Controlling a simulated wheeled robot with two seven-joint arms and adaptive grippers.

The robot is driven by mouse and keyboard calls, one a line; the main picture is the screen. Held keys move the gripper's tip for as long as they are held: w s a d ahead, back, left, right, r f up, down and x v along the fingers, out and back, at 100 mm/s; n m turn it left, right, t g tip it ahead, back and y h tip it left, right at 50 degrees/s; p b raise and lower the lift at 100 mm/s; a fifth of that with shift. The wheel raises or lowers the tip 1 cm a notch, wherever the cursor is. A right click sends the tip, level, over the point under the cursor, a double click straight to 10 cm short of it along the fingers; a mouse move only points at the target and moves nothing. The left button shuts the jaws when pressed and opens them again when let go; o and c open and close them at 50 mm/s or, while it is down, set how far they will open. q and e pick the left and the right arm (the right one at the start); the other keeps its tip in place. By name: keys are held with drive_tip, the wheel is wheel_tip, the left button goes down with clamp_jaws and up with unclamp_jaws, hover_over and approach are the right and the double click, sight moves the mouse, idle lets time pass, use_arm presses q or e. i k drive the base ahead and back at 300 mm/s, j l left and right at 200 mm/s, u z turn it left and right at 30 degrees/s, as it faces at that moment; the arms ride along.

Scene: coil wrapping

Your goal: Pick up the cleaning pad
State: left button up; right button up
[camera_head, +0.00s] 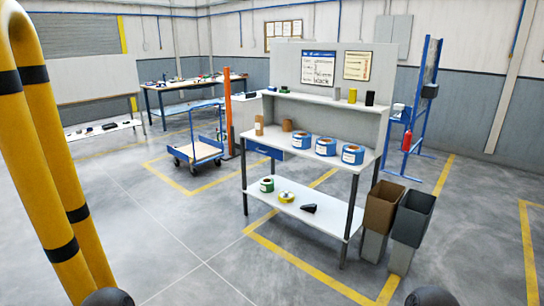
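I cannot make out a cleaning pad for certain. A workbench (290,207) stands ahead, with three blue-wrapped coils (326,146) on its top. On its lower shelf are a green-and-white roll (267,185), a yellow roll (287,197) and a small black object (309,208) too small to identify. Two brown objects (259,125) stand at the left of the bench top. Small items, including a yellow cylinder (352,95), stand on the upper shelf. Neither gripper shows; only dark rounded parts, likely of my arms, appear at the bottom edge.
A yellow guard rail (42,150) with black bands rises close at the left. A brown bin (382,205) and a grey bin (413,215) stand right of the bench. A blue cart (198,152) and another table (172,87) are behind. The floor before the bench is clear.

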sight(284, 90)
drive_tip(key=i, duration=2.65)
